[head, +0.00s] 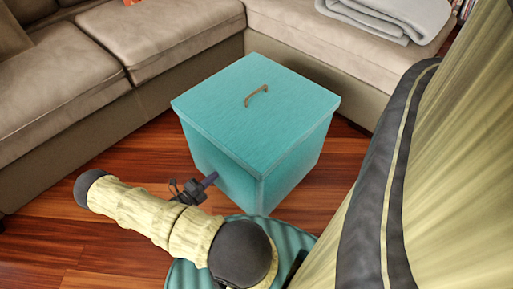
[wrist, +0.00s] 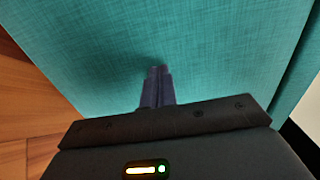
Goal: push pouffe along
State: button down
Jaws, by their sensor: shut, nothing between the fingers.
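The pouffe (head: 250,110) is a teal, fabric-covered cube with a lid and a small brown handle on top. It stands upright on the wooden floor, in the inner corner of the sofa. My gripper (head: 212,179) is at the lower part of its front left side. In the wrist view the teal side of the pouffe (wrist: 215,50) fills most of the picture. My gripper (wrist: 157,72) is shut and empty there, its fingertips at or very near the fabric. I cannot tell for certain whether they touch.
A beige sofa (head: 150,40) runs along the left and behind the pouffe, with its right section (head: 300,35) close behind. A folded grey blanket (head: 390,15) lies on that section. Bare wooden floor (head: 60,235) is open at the front left.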

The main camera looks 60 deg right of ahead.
jog(key=shift+s+p+x, duration=0.1)
jog(key=shift+p+x, duration=0.1)
jog(key=shift+x, duration=5.9)
jog(key=shift+s+p+x, duration=0.15)
jog(key=shift+x, duration=5.95)
jog(key=w+a+r+p, duration=0.1)
jog(key=a+r+p, duration=0.1)
jog(key=a, duration=0.4)
jog(key=shift+w+p, duration=0.3)
jog(key=shift+p, duration=0.1)
jog(key=shift+a, duration=0.1)
